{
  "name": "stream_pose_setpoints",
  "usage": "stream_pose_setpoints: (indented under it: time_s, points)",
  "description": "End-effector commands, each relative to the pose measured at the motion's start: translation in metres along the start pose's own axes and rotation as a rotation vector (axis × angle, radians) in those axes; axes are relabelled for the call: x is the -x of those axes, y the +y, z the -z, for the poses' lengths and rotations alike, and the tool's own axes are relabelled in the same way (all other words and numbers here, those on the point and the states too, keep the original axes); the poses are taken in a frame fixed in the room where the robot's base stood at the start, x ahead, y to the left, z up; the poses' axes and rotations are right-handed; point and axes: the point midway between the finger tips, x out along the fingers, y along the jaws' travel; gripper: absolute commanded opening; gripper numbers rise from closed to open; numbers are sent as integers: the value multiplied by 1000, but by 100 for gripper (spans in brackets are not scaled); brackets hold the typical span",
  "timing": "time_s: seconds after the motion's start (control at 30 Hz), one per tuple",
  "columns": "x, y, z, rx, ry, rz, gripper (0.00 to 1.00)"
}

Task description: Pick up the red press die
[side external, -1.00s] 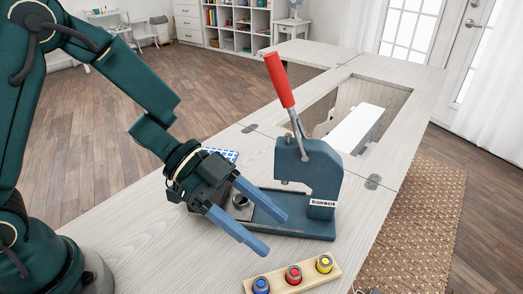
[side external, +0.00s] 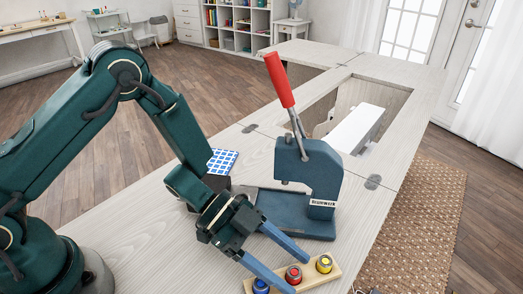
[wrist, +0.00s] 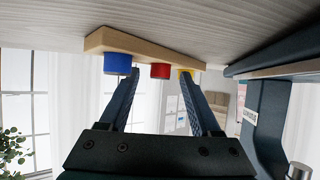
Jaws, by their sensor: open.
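The red press die (side external: 293,274) stands in the middle of a light wooden holder (side external: 333,274) at the front of the cabinet top. A blue die (side external: 261,286) is to its left and a yellow die (side external: 324,263) to its right. My gripper (side external: 298,276) is open and empty, its two blue fingers reaching toward the holder. In the wrist view, the red die (wrist: 160,71) shows between the two fingers (wrist: 160,78), with the blue die (wrist: 117,64) by the left finger and the yellow die (wrist: 186,72) partly behind the right one. I cannot tell whether a finger touches any die.
A blue-grey hand press (side external: 315,180) with a red lever (side external: 279,80) stands just behind the holder. A blue-and-white checked piece (side external: 222,160) lies left of the press. The cabinet top has a rectangular opening with a white machine (side external: 355,130) in it.

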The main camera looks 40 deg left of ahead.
Motion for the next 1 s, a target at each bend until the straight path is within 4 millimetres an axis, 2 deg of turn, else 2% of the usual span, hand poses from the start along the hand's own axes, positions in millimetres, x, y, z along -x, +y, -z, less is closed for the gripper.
stream_pose_setpoints:
  time_s: [0.1,0.27,0.3,0.67,1.0]
  points:
    - [0,0,0,0,0,0,64]
    - [0,0,0,0,0,0,3]
    - [0,0,0,0,0,0,0]
    - [1,0,2,-1,1,0,0]
    - [11,0,21,-5,2,1,0]
